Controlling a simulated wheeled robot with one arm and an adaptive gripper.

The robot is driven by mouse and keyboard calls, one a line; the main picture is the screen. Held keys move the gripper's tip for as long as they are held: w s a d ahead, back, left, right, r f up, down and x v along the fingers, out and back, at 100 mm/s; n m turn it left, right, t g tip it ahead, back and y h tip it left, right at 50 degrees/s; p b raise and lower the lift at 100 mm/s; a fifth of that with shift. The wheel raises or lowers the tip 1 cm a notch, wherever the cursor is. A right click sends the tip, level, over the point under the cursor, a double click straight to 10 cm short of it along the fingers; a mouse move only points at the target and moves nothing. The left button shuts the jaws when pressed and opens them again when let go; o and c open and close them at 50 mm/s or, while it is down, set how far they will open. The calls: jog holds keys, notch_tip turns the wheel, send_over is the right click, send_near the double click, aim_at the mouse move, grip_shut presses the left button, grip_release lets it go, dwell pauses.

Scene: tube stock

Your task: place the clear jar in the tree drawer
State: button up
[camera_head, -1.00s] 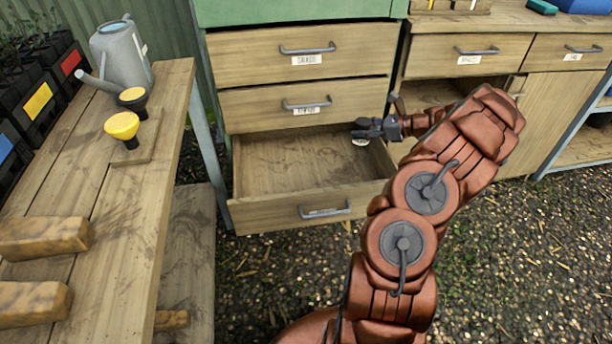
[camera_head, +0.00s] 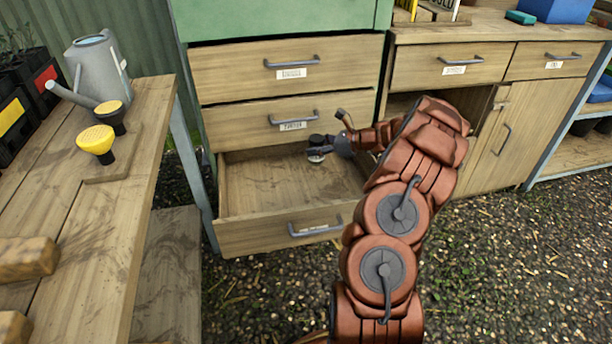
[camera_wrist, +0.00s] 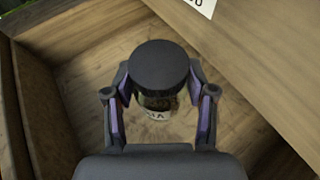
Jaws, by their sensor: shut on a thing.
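My gripper (camera_head: 322,146) is shut on the clear jar (camera_head: 317,157) over the back right part of the open bottom drawer (camera_head: 262,236). In the wrist view, my gripper (camera_wrist: 158,105) has a finger on each side of the jar (camera_wrist: 155,104). The jar has a round black lid (camera_wrist: 159,66) facing the camera and a pale label with dark letters. The bare wooden drawer floor (camera_wrist: 75,85) shows beneath it. I cannot tell whether the jar's base touches the floor. The open drawer's own label is not readable here.
Two closed drawers (camera_head: 230,72) with labels sit above the open one. A wooden bench (camera_head: 130,200) at left carries a watering can (camera_head: 100,65) and yellow-topped items (camera_head: 97,141). A counter with labelled drawers (camera_head: 425,68) stands at right. The open drawer is otherwise empty.

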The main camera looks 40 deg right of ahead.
jog(key=shift+w+a+f+b, duration=0.45)
jog(key=shift+f+b, duration=0.4)
jog(key=shift+f, duration=1.15)
jog(key=shift+w+a+f+b, duration=0.2)
jog(key=shift+w+f+b, duration=0.5)
jog(key=shift+f, duration=1.25)
jog(key=shift+w+a+f+b, duration=0.4)
jog(key=shift+f+b, duration=0.55)
jog(key=shift+f, duration=1.05)
jog(key=shift+f, duration=0.15)
jog(key=o, duration=1.4)
jog(key=shift+o, duration=0.2)
